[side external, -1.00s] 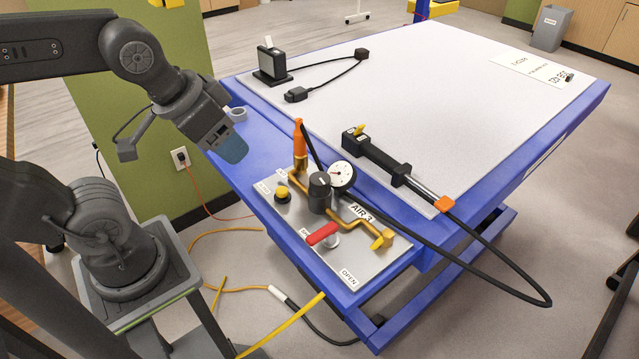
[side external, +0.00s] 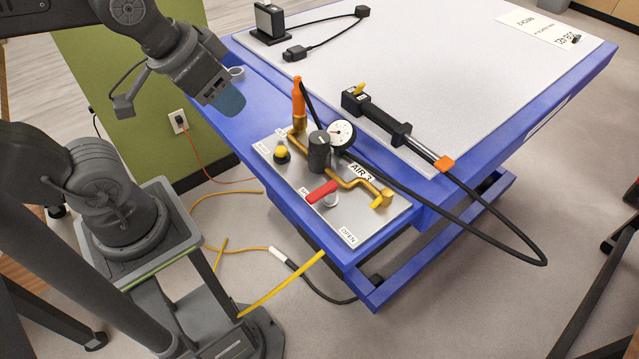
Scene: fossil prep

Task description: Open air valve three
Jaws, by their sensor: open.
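The metal panel (side external: 383,222) marked AIR 3 (side external: 361,172) sits on the near corner of the blue table. Its red lever handle (side external: 321,192) lies slanted, pointing up to the right, above a pale round stem. An OPEN label (side external: 347,236) is at the panel's near edge. Another label, partly covered, is at the lever's left end. My gripper (side external: 229,101) has blue fingertips and hangs above the table's left edge, up and left of the panel. It is open, appears empty, and is apart from the lever; the gap between the fingers is hard to see.
On the panel stand a yellow button (side external: 281,152), an orange-topped fitting (side external: 299,97), a black knob (side external: 319,150), a gauge (side external: 341,133) and brass piping (side external: 357,182). A black tool (side external: 377,121) with a hose lies behind.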

